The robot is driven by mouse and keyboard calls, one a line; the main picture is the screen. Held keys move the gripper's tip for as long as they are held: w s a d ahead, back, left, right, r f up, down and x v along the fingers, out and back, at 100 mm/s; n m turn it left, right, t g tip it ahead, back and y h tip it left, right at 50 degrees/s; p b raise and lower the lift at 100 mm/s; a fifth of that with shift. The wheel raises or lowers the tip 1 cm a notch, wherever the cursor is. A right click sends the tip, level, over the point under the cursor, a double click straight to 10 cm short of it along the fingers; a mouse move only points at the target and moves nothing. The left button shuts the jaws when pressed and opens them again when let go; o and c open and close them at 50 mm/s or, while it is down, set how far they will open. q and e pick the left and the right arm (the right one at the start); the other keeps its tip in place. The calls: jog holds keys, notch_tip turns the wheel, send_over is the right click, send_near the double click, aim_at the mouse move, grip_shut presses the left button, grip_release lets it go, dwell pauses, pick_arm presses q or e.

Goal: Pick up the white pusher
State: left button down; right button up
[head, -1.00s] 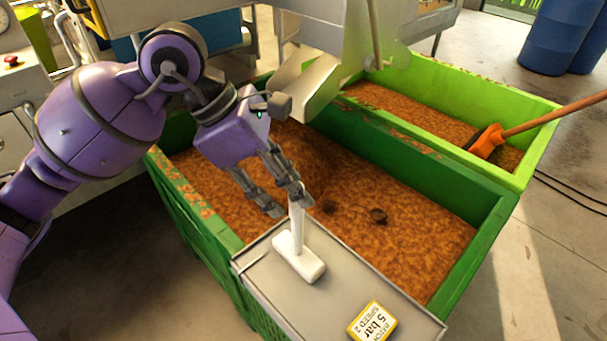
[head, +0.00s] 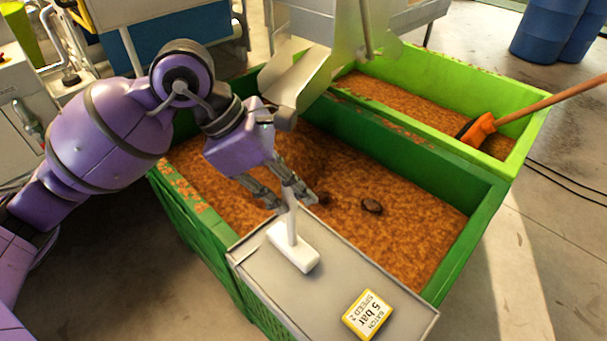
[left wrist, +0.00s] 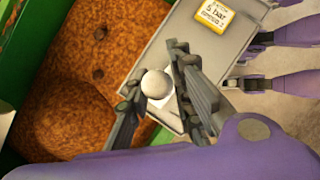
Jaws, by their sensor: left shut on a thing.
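The white pusher (head: 293,247) stands upright on the grey tray (head: 262,285), its wide foot down and its handle up. My left gripper (head: 296,199) is shut on the upper part of the handle. In the left wrist view the pusher's round white handle end (left wrist: 155,84) sits between the two fingers of my left gripper (left wrist: 154,92). Its foot is mostly hidden below the handle end there. Part of my right gripper (left wrist: 240,83) shows at the right edge of the left wrist view, beside the tray; its opening is unclear.
A yellow batch card (head: 367,314) lies on the tray near its front right. The tray is at the near edge of a dark green bin (head: 470,225) of brown pulp. A light green bin (head: 535,115) with an orange-headed tool (head: 479,129) and a metal chute (head: 300,72) are behind.

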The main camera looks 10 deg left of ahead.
pick_arm(q)
jog(key=shift+r, duration=0.1)
pick_arm(e)
jog(key=shift+s, duration=0.15)
pick_arm(q)
jog(key=shift+r, duration=0.1)
pick_arm(e)
jog(key=shift+s+d, duration=0.1)
jog(key=shift+s, duration=0.2)
